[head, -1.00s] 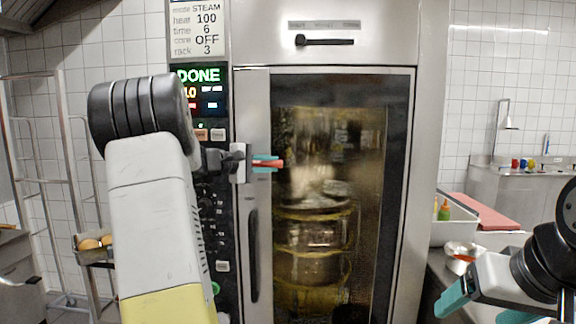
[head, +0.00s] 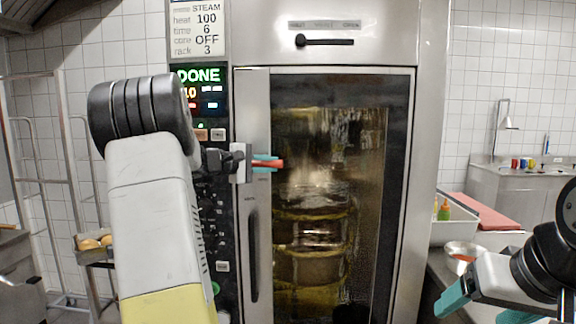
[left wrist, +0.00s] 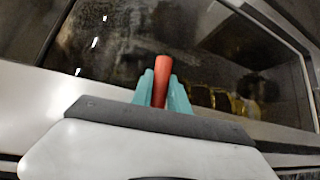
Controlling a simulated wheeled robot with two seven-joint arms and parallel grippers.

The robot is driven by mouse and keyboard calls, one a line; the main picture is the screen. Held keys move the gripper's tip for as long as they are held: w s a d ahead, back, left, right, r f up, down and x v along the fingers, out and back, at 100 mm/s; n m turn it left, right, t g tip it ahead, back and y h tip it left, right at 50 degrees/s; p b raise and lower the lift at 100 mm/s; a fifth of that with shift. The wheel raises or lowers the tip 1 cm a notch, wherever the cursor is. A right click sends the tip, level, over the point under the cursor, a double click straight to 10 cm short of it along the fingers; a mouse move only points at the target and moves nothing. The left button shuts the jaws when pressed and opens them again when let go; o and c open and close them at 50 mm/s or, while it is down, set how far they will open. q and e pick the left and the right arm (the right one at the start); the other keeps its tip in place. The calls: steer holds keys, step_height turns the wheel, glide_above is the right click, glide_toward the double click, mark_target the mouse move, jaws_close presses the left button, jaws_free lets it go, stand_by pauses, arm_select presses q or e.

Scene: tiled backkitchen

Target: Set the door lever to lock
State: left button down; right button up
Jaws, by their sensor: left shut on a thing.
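The door lever (head: 279,164) is a short red bar at the upper left of the oven door (head: 252,110). In the head view it points right, roughly level, and its red tip shows past the teal fingers. My left gripper (head: 265,162) is shut on it. In the left wrist view the red lever (left wrist: 162,80) stands between the two teal fingertips (left wrist: 160,88), touching both. The lever's base is hidden. Small markings on the door frame near it are too small to read. My right gripper (head: 487,307) is open and empty at the lower right.
The door has a long dark vertical handle (head: 253,255) below the lever. A panel reading DONE (head: 199,76) is left of the door. A black slider (head: 325,41) is above it. A counter with a steel bowl (head: 461,254) and red board (head: 484,211) is at right.

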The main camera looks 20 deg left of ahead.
arm_select(q)
steer(key=shift+f, duration=0.15)
steer(key=shift+f+m+g+y, duration=0.5)
steer(key=shift+m, duration=0.1)
steer(key=shift+s+a+f+m+g+y, duration=0.1)
steer(key=shift+a+f+m+g+y, duration=0.1)
steer(key=shift+f+m+g+y, duration=0.25)
steer(key=shift+a+f+m+g+y, duration=0.25)
steer(key=shift+f+m+y, duration=0.2)
steer(key=shift+f+y, duration=0.2)
steer(key=a+f+m+y, duration=0.1)
steer(key=f+m+g+y, duration=0.1)
steer(key=y, duration=0.1)
steer(key=shift+s+a+g, duration=0.2)
steer(key=shift+a+g, duration=0.1)
steer(key=shift+a, duration=0.05)
steer(key=a+y, duration=0.1)
steer(key=f+m+g+y, duration=0.1)
steer(key=shift+s+a+f+m+y, duration=0.15)
steer(key=shift+s+a+m+y, duration=0.15)
steer(key=shift+a+y, duration=0.1)
steer(key=shift+s+a+f+m+g+y, duration=0.15)
steer(key=shift+a+m+y, duration=0.15)
steer(key=shift+a+y, duration=0.2)
steer(key=shift+s+a+f+m+g+y, duration=0.1)
steer(key=shift+a+m+g+y, duration=0.15)
steer(key=shift+a+y, duration=0.3)
steer(key=shift+s+a+f+m+g+y, duration=0.1)
steer(key=shift+a+m+y, duration=0.25)
steer(key=shift+y, duration=0.3)
